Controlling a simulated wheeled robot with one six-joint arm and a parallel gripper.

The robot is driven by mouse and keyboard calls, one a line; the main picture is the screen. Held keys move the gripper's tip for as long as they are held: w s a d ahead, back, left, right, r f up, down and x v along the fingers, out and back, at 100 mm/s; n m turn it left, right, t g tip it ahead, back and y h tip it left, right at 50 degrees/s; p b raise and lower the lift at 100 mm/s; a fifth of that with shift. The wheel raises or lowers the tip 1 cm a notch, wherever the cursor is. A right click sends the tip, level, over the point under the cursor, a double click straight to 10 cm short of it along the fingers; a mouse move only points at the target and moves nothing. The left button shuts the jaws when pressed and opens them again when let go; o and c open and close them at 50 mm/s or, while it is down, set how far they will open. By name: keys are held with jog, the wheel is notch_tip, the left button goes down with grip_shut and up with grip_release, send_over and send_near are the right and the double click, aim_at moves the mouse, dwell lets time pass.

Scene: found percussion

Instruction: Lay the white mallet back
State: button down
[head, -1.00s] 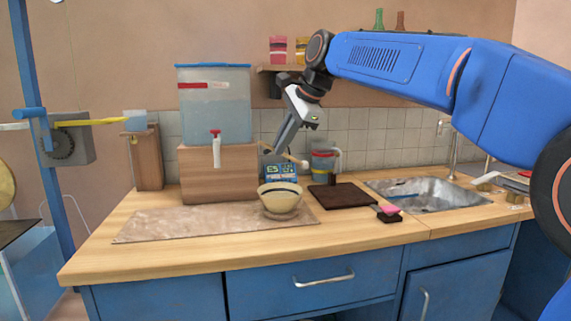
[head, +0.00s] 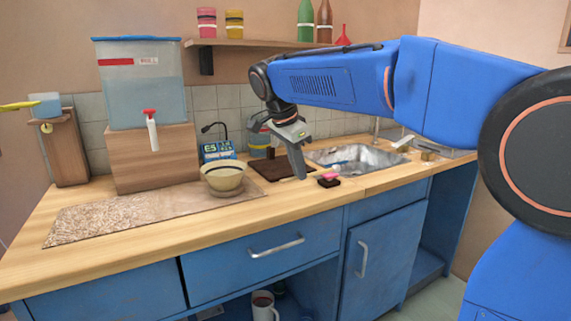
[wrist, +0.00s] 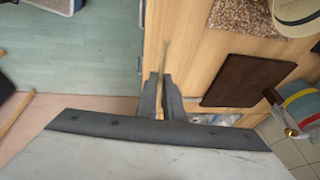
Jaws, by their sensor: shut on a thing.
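My gripper (head: 300,174) is low over the front right of the counter, near the dark board and the pink-topped dark block (head: 328,180). In the wrist view its fingers (wrist: 160,82) are shut on a thin pale wooden stick (wrist: 166,58), the handle of the mallet. The handle points away past the fingertips.
A cream bowl (head: 224,180) stands on a speckled mat (head: 120,215). A water tank (head: 145,85) on a wooden box stands behind. A striped jar (wrist: 300,105) stands beyond the board. The sink (head: 355,160) is to the right. Bare counter lies in front.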

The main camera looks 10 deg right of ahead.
jog(key=shift+f, duration=0.1)
jog(key=shift+f, duration=3.1)
jog(key=shift+f, duration=0.3)
jog(key=c, duration=1.8)
grip_release()
jog(key=v, duration=1.7)
jog(key=shift+a+r, duration=0.1)
jog(key=shift+r, duration=0.1)
